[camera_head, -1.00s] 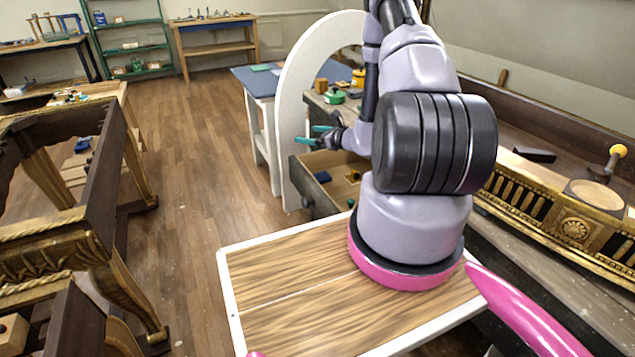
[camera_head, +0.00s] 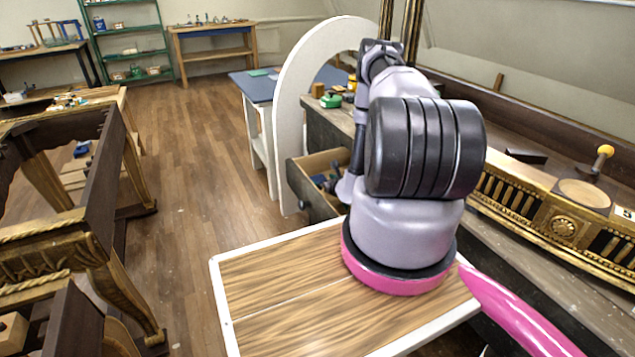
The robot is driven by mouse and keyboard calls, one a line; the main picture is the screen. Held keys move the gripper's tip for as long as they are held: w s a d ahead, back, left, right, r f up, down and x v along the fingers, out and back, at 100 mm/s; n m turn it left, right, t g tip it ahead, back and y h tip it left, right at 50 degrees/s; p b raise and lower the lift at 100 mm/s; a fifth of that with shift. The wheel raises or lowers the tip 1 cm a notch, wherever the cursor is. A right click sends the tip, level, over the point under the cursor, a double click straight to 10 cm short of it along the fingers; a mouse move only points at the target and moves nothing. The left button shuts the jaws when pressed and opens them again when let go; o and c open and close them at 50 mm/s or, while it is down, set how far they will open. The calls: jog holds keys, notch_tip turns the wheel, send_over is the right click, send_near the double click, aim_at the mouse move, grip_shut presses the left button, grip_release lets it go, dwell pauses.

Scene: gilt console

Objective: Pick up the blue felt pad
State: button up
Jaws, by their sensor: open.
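My gripper (camera_head: 331,183) is at the open drawer (camera_head: 303,188), with its jaws over or inside the drawer. It is small and dark in this view, and my arm covers part of it. It is open, and I see nothing held in it. Small dark shapes around the gripper in the drawer are too small to tell apart, and the right part of the drawer is hidden behind my arm.
A white arch (camera_head: 290,130) stands just left of the drawer. The workbench (camera_head: 330,118) above it holds a green item (camera_head: 331,101). A gilt console rail (camera_head: 535,215) lies along the right. Carved gilt frames (camera_head: 95,250) stand at left. The floor between is open.

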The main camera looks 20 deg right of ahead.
aim_at(317, 179)
jog(key=x, duration=0.4)
jog(key=shift+w+f, duration=0.15)
jog(key=shift+f, duration=0.2)
jog(key=shift+c, duration=0.3)
jog(key=c, duration=1)
jog(key=shift+r, duration=0.1)
